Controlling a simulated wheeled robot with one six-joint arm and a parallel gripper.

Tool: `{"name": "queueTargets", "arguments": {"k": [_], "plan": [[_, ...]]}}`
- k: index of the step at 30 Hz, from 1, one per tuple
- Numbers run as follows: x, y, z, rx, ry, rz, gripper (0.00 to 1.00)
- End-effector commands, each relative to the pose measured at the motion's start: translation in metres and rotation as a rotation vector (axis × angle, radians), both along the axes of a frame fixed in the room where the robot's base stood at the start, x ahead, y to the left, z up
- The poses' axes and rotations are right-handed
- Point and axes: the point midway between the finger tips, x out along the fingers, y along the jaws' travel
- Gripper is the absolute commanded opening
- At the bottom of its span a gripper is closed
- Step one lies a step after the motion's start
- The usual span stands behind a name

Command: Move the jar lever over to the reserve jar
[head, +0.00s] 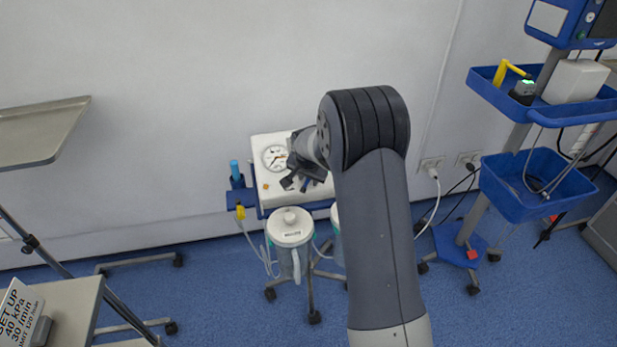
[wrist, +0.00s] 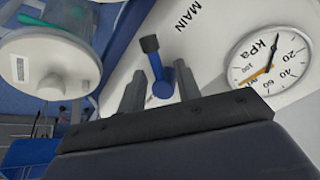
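The suction unit (head: 268,190) is a white box with a round gauge, standing low by the wall. In the wrist view its jar lever (wrist: 157,68) is blue with a dark knob, close to the word MAIN on the white panel. My gripper (wrist: 160,76) has its two fingers apart, one on each side of the lever's lower part; I cannot tell whether either touches it. In the head view my gripper (head: 301,182) is over the panel and hides the lever. One lidded jar (head: 290,232) hangs in front; a second jar (head: 336,236) is mostly behind my arm. Their labels are unreadable.
The kPa gauge (wrist: 268,62) is right of my gripper in the wrist view, and a white jar lid (wrist: 45,62) is at left. A blue-tray cart (head: 530,185) stands to the right. A metal tray (head: 40,132) and small table (head: 60,305) are at left.

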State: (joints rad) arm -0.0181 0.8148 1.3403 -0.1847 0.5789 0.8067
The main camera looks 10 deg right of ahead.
Motion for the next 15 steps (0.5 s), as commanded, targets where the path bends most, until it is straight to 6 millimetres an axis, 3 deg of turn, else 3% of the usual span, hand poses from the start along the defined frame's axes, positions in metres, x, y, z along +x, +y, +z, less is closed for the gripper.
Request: {"name": "queueTargets", "arguments": {"k": [12, 15], "plan": [[-0.0003, -0.0003, 0.0004, 0.000, 0.000, 0.000, 0.02], [-0.0004, -0.0003, 0.0002, -0.002, 0.001, 0.001, 0.02]]}}
